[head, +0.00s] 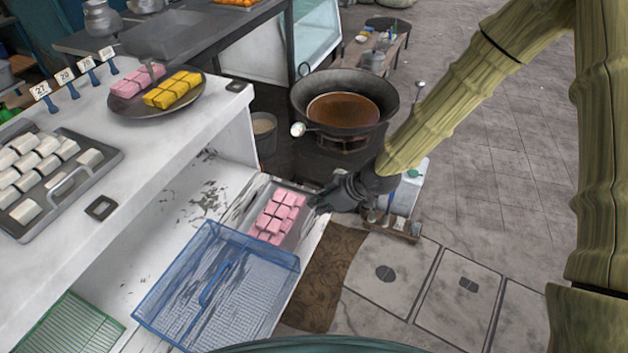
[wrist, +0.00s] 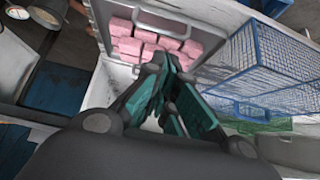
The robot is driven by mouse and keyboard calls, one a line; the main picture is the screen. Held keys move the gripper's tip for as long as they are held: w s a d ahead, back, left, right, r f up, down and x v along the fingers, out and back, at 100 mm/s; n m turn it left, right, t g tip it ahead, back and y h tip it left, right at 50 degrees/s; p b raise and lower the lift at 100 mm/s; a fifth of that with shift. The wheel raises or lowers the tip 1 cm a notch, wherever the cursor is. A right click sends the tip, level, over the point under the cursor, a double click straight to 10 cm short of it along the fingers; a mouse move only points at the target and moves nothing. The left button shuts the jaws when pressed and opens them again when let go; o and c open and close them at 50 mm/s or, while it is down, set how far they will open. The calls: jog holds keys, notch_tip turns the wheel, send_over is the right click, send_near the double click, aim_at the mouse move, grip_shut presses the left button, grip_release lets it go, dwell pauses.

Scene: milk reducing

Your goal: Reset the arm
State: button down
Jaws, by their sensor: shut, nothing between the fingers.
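My arm reaches down from the upper right in the head view, and my gripper (head: 322,203) is at the right edge of a grey tray of pink blocks (head: 277,216). In the wrist view my gripper (wrist: 168,62) is shut and empty, its teal-padded fingers together. The fingertips appear in front of the near edge of the pink blocks (wrist: 150,42). I cannot tell whether they touch the tray.
A blue wire basket (head: 215,290) stands beside the pink blocks. A large wok (head: 343,105) sits behind my gripper. A plate of pink and yellow blocks (head: 158,103) and a tray of white blocks (head: 102,172) are on the upper counter. Open floor lies at right.

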jog(key=s+d+f+m+g+h, duration=0.1)
jog(key=s+d+f+m+h, duration=0.1)
jog(key=s+d+f+m, duration=0.2)
jog(key=s+d+f+m+g+h+b, duration=0.1)
jog(key=s+d+f+m+h, duration=0.1)
jog(key=s+d+f+m, duration=0.2)
jog(key=s+d+f+m+g+h+b, duration=0.1)
jog(key=s+d+f+m, duration=0.3)
jog(key=s+d+f, duration=0.5)
jog(key=s+f+h, duration=0.1)
jog(key=s+f, duration=0.2)
jog(key=s, duration=0.4)
jog(key=s+f, duration=0.3)
jog(key=s, duration=0.5)
jog(key=shift+s+f+m+g+h, duration=0.2)
jog(key=shift+s+m+g+h, duration=0.1)
jog(key=shift+m+h, duration=0.1)
